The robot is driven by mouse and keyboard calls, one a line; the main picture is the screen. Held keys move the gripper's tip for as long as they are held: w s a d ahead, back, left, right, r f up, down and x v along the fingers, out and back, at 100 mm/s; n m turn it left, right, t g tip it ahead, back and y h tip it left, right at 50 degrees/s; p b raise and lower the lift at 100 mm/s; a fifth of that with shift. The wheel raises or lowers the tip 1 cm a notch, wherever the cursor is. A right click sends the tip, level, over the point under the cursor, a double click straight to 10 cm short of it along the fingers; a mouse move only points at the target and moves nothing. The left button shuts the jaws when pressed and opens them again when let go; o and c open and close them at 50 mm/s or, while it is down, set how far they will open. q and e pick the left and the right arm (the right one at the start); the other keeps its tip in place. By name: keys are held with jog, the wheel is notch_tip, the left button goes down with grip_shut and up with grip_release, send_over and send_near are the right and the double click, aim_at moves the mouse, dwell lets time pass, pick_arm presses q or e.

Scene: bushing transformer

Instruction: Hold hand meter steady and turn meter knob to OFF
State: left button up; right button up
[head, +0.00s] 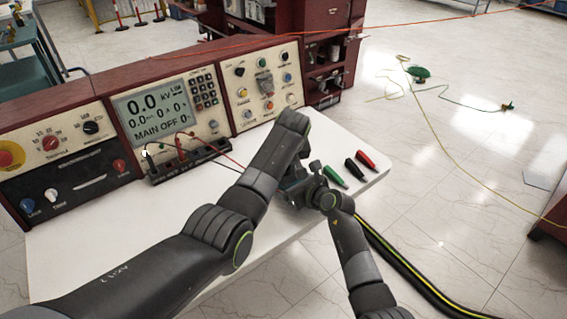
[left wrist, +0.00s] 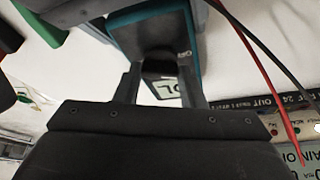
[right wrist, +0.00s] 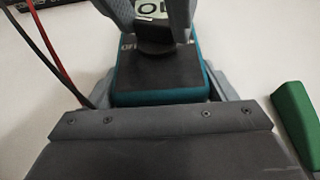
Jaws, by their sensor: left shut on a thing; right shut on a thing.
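The hand meter (right wrist: 155,80) is a dark body with a teal edge, filling the middle of the right wrist view; it also shows at the top of the left wrist view (left wrist: 150,28). My right gripper (head: 299,190) has its fingers on both sides of the meter body and is shut on it. My left gripper (left wrist: 163,64) comes down over the meter face and is shut on the dark knob (right wrist: 154,49). An OFF mark shows beside the knob. Part of the display, reading OL, shows between the left fingers. In the head view the arms hide most of the meter.
Green (head: 334,177), black (head: 356,172) and red (head: 367,160) clips lie on the white table (head: 130,225) right of the grippers. The console (head: 150,110) stands behind, its screen reading MAIN OFF. Red and black leads run from it. The table's right edge is close.

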pick_arm(q)
jog(key=shift+w+n, duration=0.1)
jog(key=shift+n, duration=0.5)
jog(key=shift+y, duration=0.3)
jog(key=o, duration=1)
jog(key=v, duration=1.2)
